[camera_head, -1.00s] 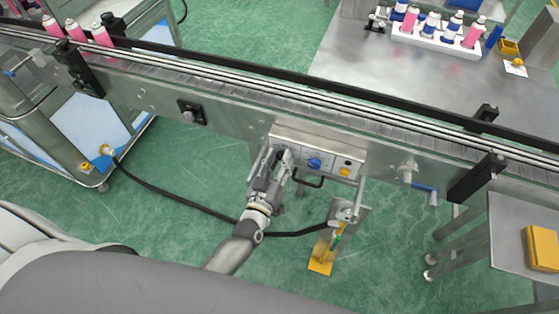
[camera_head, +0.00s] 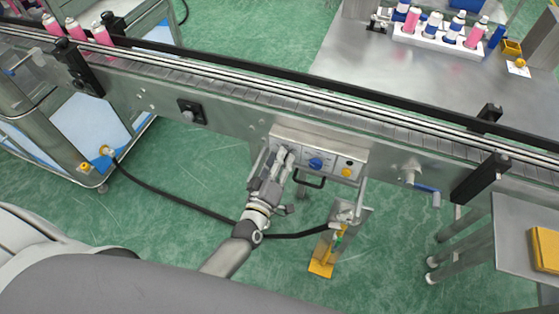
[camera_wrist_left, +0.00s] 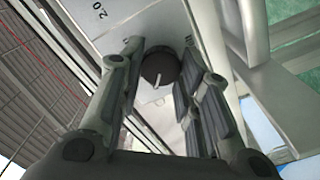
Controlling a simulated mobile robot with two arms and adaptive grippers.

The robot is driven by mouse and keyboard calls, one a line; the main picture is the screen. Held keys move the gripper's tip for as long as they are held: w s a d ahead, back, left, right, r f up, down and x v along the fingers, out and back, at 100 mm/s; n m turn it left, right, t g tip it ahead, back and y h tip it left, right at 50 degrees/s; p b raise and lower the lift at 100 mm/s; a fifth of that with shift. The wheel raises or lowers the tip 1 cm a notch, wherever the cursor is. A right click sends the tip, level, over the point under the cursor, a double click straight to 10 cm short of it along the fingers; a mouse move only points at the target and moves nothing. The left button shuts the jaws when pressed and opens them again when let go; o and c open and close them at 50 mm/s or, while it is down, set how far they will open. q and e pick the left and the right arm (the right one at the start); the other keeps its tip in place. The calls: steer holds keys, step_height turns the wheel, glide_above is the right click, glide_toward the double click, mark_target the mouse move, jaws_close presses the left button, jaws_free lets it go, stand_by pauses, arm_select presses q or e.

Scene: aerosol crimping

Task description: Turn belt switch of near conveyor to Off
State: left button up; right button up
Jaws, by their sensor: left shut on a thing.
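The control box (camera_head: 331,154) hangs on the front side of the near conveyor (camera_head: 235,121). Its panel carries a blue knob (camera_head: 316,163) and a yellow button (camera_head: 347,171). My left gripper (camera_head: 284,153) is at the left end of this panel and hides that part in the head view. In the left wrist view, a dark round knob (camera_wrist_left: 160,68) with a pale pointer line sits between the two fingers, near their tips. The left gripper is shut on this dark knob. My right gripper is not in view.
A black handle (camera_head: 309,183) sticks out below the box. A blue-handled crank (camera_head: 428,188) is to its right. A black cable (camera_head: 180,205) runs over the floor. Pink cans (camera_head: 78,32) stand on the belt at left. A table (camera_head: 345,68) with a can rack is behind.

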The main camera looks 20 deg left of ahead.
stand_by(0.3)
arm_select(q)
steer(key=o, duration=1)
steer(key=s, duration=1.2)
steer(key=shift+a, duration=0.2)
steer(key=shift+f, duration=0.1)
